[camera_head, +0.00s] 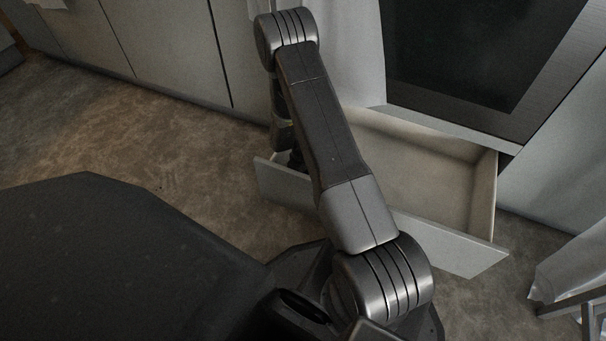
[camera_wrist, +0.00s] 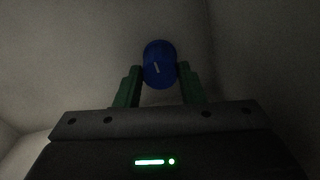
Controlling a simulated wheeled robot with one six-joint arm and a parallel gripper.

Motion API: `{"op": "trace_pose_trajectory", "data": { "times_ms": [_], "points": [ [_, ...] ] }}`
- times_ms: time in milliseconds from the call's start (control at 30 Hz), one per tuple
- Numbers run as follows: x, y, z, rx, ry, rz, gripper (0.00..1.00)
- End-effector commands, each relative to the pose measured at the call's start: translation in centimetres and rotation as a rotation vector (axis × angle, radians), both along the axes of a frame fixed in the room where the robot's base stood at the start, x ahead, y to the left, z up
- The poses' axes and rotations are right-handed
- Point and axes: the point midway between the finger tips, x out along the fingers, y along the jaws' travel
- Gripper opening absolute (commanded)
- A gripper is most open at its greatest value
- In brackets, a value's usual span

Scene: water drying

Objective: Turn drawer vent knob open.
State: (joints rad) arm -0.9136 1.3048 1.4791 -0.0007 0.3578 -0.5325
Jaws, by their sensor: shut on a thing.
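In the head view my arm crosses the drawer front, and the gripper and knob are hidden.
The dark-fronted oven (camera_head: 470,50) stands above the drawer. Pale cabinet doors (camera_head: 170,45) run along the left. A metal frame with clear sheeting (camera_head: 575,275) is at the lower right. Brown floor (camera_head: 150,130) is open left of the drawer.

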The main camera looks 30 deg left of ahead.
Motion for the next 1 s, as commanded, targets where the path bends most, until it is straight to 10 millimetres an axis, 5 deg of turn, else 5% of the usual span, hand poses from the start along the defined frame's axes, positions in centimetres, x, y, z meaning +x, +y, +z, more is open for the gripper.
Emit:
{"op": "trace_pose_trajectory", "data": {
  "times_ms": [367,400,500,833,1000],
  "points": [
    [0.0,0.0,0.1,0.0,0.0,-0.007,0.13],
    [0.0,0.0,0.1,0.0,0.0,-0.007,0.39],
    [0.0,0.0,0.1,0.0,0.0,-0.006,0.57],
    [0.0,0.0,0.4,0.001,0.0,-0.005,0.57],
    [0.0,0.0,2.9,0.002,-0.001,-0.005,0.57]
  ]
}}
